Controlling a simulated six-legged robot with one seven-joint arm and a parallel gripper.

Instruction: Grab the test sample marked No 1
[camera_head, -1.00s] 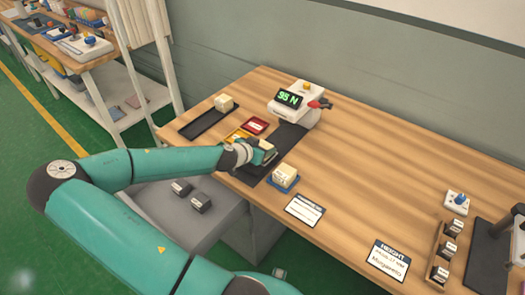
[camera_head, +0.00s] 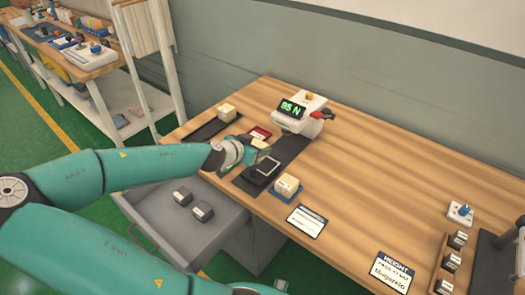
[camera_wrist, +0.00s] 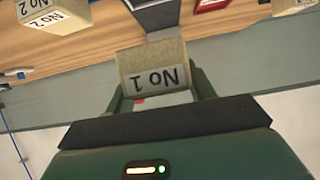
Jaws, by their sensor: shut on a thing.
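My gripper (camera_head: 257,153) is shut on a cream block, the test sample marked No 1 (camera_wrist: 155,72), whose label reads upside down in the wrist view. Both fingers flank the block there. In the head view the sample is small and partly hidden by my gripper, which hangs just above the black mat near a dark press plate (camera_head: 265,168). A cream block marked No 2 (camera_wrist: 55,14) shows at the upper left of the wrist view. A cream block (camera_head: 287,183) sits on a blue tray in the head view.
A tester reading 95 N (camera_head: 298,116) stands at the back of the mat. Another cream block (camera_head: 227,112) is on the black tray at left. A red tray (camera_head: 259,133) lies beside the mat. The open drawer (camera_head: 180,230) holds two dark blocks. The table's middle right is clear.

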